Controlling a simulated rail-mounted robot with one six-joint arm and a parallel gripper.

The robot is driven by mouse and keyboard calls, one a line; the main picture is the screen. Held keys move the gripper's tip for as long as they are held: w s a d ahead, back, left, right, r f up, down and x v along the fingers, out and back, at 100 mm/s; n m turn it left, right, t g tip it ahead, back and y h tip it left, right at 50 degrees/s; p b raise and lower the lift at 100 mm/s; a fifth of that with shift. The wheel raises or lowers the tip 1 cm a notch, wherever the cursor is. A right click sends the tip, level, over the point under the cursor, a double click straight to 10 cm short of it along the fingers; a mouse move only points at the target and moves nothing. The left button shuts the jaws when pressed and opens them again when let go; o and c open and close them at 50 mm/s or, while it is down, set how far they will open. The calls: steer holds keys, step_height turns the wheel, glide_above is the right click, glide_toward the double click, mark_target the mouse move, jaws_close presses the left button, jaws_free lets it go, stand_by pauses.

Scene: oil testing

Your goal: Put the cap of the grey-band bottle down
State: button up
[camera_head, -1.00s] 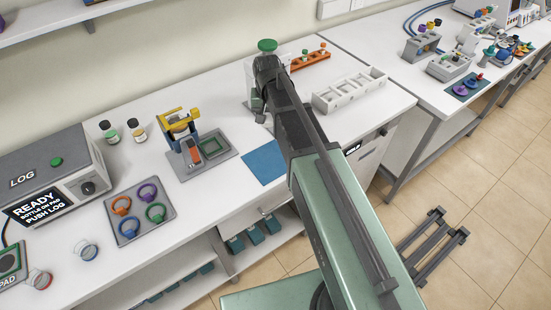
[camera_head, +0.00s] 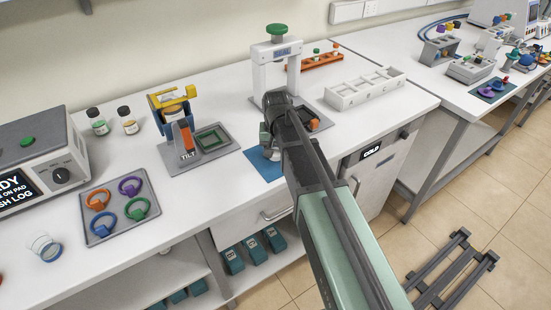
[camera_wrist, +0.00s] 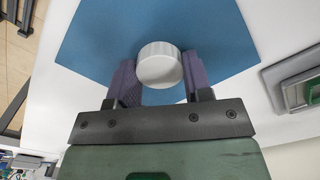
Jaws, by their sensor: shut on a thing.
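My gripper (camera_wrist: 159,80) is shut on a round white cap (camera_wrist: 160,62), which sits between the two purple-grey fingers in the wrist view. Behind the cap lies a blue mat (camera_wrist: 215,30); whether the cap touches it or hangs above it, I cannot tell. In the head view the gripper (camera_head: 268,150) is over the blue mat (camera_head: 262,172) near the bench's front edge. The cap is hidden there by my arm. I cannot make out a grey-band bottle for certain.
Left of the mat is a tilt stand (camera_head: 175,115) on a grey base. A white press with a green knob (camera_head: 276,32) stands behind the gripper. A white divided tray (camera_head: 365,92) is to the right. A grey tray of coloured rings (camera_head: 118,222) is at the left.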

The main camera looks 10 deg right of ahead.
mark_target(276, 152)
steer(key=shift+r, duration=0.15)
steer(key=shift+f, duration=0.2)
steer(key=o, duration=0.9)
step_height(276, 152, up, 13)
steer(key=p, duration=1.3)
steer(key=s+n, duration=0.1)
steer(key=s, duration=0.5)
steer(key=s+n+b, duration=0.1)
steer(key=s, duration=0.4)
steer(key=s+f+n, duration=0.1)
steer(key=s, duration=0.5)
steer(key=shift+s+d+f, duration=0.1)
steer(key=shift+s, duration=0.2)
